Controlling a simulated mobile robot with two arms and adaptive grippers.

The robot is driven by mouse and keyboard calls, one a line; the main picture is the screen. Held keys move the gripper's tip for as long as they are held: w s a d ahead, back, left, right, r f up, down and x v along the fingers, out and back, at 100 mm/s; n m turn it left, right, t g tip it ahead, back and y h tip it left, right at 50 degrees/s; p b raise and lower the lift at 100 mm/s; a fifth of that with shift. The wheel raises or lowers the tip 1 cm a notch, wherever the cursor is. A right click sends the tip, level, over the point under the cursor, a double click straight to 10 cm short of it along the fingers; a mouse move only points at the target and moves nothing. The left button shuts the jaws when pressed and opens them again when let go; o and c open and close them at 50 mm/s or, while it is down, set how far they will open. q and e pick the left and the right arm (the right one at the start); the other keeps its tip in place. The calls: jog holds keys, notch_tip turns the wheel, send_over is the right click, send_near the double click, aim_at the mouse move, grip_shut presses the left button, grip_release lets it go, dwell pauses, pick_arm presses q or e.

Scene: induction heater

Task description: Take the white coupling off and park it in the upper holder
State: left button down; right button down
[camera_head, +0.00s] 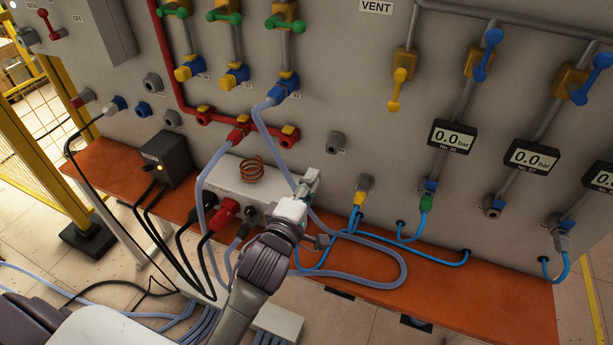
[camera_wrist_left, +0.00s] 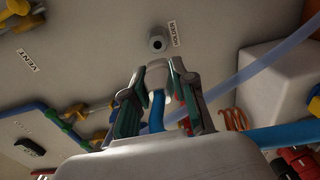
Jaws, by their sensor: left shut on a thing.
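My left gripper (camera_head: 311,180) is shut on the pale grey-white coupling (camera_wrist_left: 157,74). A blue hose (camera_wrist_left: 157,112) runs from the coupling back between the fingers (camera_wrist_left: 155,95). In the wrist view the coupling points toward a grey round holder (camera_wrist_left: 157,42) on the panel, with a small label beside it. Coupling and holder look close but apart. In the head view this holder (camera_head: 335,142) is up and right of the gripper. The coupling is mostly hidden there by the fingers. My right gripper is not in view.
A white box (camera_head: 228,185) with a copper coil (camera_head: 251,168) stands left of the gripper on the orange shelf (camera_head: 485,290). Pale hoses (camera_head: 375,284) loop around the arm. Yellow (camera_head: 359,198) and green (camera_head: 427,202) couplings sit to the right. A black box (camera_head: 167,158) stands further left.

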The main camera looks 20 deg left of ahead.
pick_arm(q)
jog(key=shift+w+d+r, duration=0.2)
jog(key=shift+w+d, duration=0.15)
jog(key=shift+w, duration=0.25)
jog(key=shift+w+a+f+b, duration=0.15)
jog(key=shift+w+b, duration=0.2)
jog(key=shift+w, duration=0.75)
jog(key=w, duration=0.4)
jog(key=shift+w+b, duration=0.15)
jog(key=shift+b, duration=0.2)
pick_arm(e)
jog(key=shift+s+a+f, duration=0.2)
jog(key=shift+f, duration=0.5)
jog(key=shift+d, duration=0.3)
pick_arm(q)
jog(key=shift+p, duration=0.3)
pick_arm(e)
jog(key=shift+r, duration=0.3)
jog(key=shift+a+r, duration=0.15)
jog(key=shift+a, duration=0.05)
